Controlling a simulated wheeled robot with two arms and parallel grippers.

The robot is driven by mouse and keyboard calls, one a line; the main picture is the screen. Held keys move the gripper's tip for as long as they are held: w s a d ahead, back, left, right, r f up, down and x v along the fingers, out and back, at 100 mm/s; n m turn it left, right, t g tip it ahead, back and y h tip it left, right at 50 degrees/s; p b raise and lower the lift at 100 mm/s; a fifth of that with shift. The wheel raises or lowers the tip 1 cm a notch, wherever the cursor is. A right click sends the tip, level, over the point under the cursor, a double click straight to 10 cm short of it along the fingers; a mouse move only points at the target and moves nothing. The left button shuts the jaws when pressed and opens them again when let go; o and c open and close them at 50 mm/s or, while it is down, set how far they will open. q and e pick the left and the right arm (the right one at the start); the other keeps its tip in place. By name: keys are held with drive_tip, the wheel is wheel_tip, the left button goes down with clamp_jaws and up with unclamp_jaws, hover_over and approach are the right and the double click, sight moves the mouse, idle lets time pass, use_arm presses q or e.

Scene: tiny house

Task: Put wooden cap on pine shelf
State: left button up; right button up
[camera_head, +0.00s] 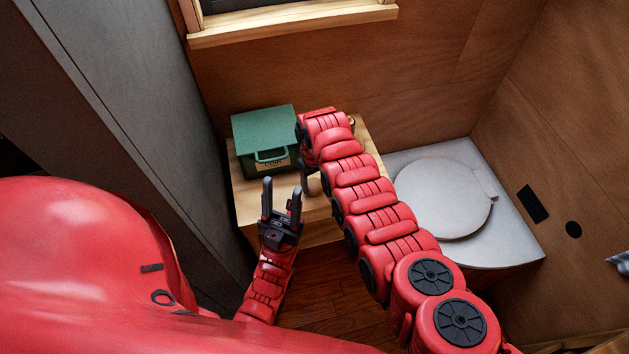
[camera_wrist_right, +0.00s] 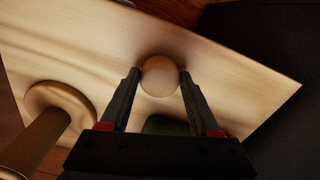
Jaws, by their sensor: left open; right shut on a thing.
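The wooden cap (camera_wrist_right: 160,76) is a small, round, pale brown piece between the fingertips of my right gripper (camera_wrist_right: 160,74) in the right wrist view. The gripper is shut on it. The pine shelf (camera_head: 240,190), a pale wood surface, stands against the back wall in the head view. Its pale wood (camera_wrist_right: 235,75) also shows behind the cap; whether the cap touches it I cannot tell. My left gripper (camera_head: 281,203) is open and empty in front of the shelf.
A green lidded box (camera_head: 266,138) takes up the shelf's back left. A wooden post with a round base (camera_wrist_right: 58,108) is left of the cap in the wrist view. A white round lid (camera_head: 440,198) lies on the bench at right. A grey partition (camera_head: 125,90) stands at left.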

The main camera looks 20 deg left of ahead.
drive_tip(key=shift+f, duration=0.15)
drive_tip(key=o, duration=1.5)
drive_tip(key=shift+c, duration=0.2)
